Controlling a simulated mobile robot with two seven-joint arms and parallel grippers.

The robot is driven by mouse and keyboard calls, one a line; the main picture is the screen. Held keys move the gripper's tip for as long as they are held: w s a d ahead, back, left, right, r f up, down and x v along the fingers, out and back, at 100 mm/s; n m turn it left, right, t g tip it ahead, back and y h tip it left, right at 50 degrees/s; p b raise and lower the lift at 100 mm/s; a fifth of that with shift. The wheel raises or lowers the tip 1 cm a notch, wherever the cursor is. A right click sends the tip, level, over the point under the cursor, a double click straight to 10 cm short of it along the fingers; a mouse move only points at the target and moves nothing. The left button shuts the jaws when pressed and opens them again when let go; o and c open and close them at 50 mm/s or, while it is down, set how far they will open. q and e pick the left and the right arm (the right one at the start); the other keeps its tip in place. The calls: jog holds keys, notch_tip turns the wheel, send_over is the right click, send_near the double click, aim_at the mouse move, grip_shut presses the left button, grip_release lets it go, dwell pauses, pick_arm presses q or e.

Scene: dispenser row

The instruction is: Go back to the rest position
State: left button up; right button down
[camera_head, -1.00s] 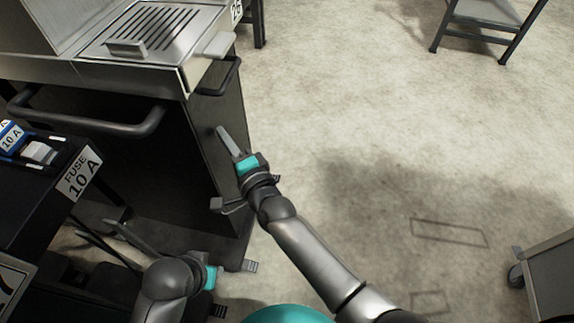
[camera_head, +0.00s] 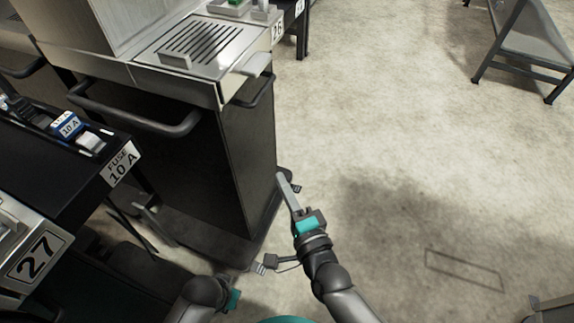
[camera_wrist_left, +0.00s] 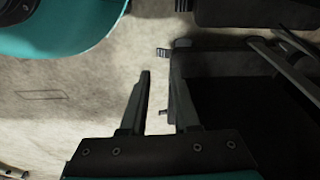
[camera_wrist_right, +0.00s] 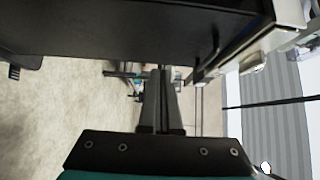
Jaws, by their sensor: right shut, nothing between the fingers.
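My right gripper (camera_head: 282,178) is shut and empty, low over the floor beside the front right corner of a dark cabinet. In the right wrist view its two fingers (camera_wrist_right: 161,75) meet with nothing between them. My left arm shows only in part at the bottom of the head view, and I cannot make out its fingers there. In the left wrist view my left gripper (camera_wrist_left: 161,75) has its fingers apart, with nothing between them.
A dark cabinet (camera_head: 190,165) with a steel grill top (camera_head: 200,45) and a bar handle (camera_head: 135,112) stands ahead. A fuse dispenser labelled 10 A (camera_head: 120,165) and one marked 27 (camera_head: 38,258) are at left. Bare floor (camera_head: 390,140) lies right; a grey rack (camera_head: 535,40) stands far right.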

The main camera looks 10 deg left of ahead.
pick_arm(q)
jog(key=shift+f, duration=0.1)
pick_arm(e)
jog(key=shift+d, duration=0.1)
